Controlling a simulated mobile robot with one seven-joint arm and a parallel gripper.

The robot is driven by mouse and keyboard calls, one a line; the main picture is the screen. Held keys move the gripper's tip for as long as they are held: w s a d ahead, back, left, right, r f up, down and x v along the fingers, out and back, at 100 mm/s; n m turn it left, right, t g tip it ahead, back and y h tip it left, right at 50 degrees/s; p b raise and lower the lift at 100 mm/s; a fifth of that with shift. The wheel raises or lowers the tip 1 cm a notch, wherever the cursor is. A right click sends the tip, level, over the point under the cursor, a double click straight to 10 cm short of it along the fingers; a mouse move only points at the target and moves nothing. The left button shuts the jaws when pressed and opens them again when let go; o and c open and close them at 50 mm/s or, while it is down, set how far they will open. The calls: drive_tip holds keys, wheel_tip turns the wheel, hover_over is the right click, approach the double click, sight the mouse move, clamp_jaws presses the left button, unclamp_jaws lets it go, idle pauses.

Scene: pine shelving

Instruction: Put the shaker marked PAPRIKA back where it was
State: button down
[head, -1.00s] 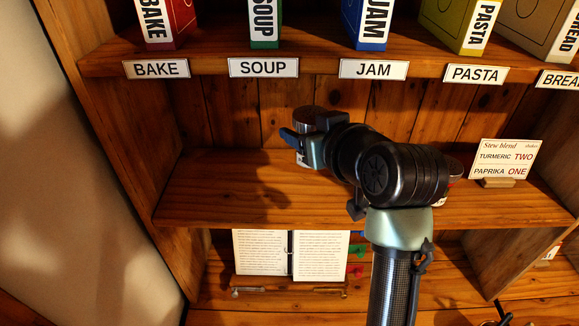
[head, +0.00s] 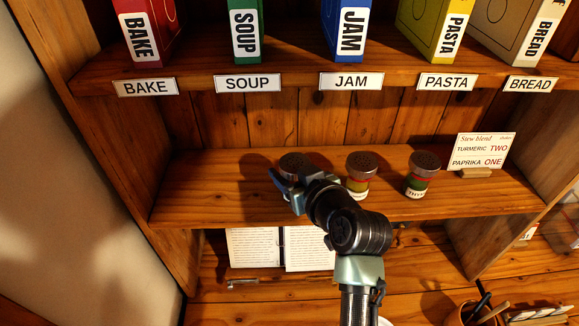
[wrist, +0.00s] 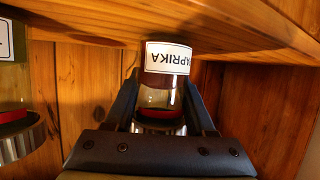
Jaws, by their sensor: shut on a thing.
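The shaker marked PAPRIKA (wrist: 164,92) is between the two fingers of my gripper (wrist: 160,104), which is shut on it. The wrist picture is upside down, with the label near the shelf board and the lid at the bottom. In the head view, the shaker's grey lid (head: 294,160) shows at the left of the middle shelf (head: 210,195), behind my gripper (head: 284,184). The shaker looks upright, its base on or just above the board; I cannot tell which. My gripper hides most of its body in the head view.
Two more shakers, a middle one (head: 360,177) and a right one (head: 422,175), stand to the right on the same shelf. A Stew blend card (head: 482,151) stands farther right. Labelled boxes fill the shelf above. An open book (head: 252,248) is below. The shelf's left end is bare.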

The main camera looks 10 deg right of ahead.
drive_tip(key=shift+w, duration=0.1)
drive_tip(key=c, duration=0.7)
unclamp_jaws()
drive_tip(key=shift+f, duration=0.2)
drive_tip(key=o, duration=0.5)
drive_tip(key=shift+r, duration=0.1)
drive_tip(key=shift+c, duration=0.2)
drive_tip(key=shift+r, duration=0.1)
drive_tip(key=b+v, duration=0.4)
drive_tip(key=v, duration=0.8)
